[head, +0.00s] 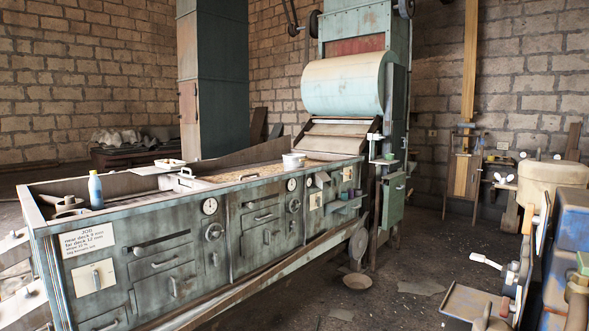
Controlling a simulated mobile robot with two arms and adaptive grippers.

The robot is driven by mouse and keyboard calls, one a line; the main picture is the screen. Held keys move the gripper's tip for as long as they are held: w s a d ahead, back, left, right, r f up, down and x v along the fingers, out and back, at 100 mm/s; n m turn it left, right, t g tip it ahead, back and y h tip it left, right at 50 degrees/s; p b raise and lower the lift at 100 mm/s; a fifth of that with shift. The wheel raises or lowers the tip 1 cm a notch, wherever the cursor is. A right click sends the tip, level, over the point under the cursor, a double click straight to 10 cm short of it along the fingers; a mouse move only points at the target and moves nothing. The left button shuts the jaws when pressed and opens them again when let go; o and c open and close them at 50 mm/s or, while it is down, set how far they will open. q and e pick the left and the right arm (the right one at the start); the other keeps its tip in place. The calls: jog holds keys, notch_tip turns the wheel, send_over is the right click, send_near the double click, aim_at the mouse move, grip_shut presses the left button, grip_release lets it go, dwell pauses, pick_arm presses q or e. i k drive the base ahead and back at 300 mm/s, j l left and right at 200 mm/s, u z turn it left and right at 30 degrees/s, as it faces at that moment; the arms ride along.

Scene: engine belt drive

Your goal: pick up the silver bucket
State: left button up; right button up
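A small, pale round container (293,160) stands upright on the far right part of the long green workbench (150,262), in front of the big roller. It looks whitish grey and is the most bucket-like thing in view. I cannot tell for sure that it is the silver bucket. Neither of my grippers shows clearly in the head view.
A blue bottle (95,191) and a white tray (170,164) are on the bench. A tall machine with a pale roller (345,85) stands behind it. Blue machinery (567,240) with protruding levers is at the right. The dark floor (420,255) between has free room.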

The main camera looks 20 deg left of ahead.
aim_at(288, 164)
jog(key=k+j, duration=0.1)
jog(key=j, duration=0.6)
jog(key=i+j, duration=0.1)
jog(key=j, duration=0.4)
jog(key=i+j, duration=0.1)
jog(key=j, duration=0.35)
jog(key=i+j, duration=0.1)
jog(key=j, duration=0.4)
jog(key=i+j, duration=0.1)
jog(key=j, duration=0.35)
jog(key=i+j, duration=0.25)
jog(key=i, duration=0.25)
jog(key=i+j+u, duration=0.15)
jog(key=i, duration=0.35)
jog(key=j, duration=0.1)
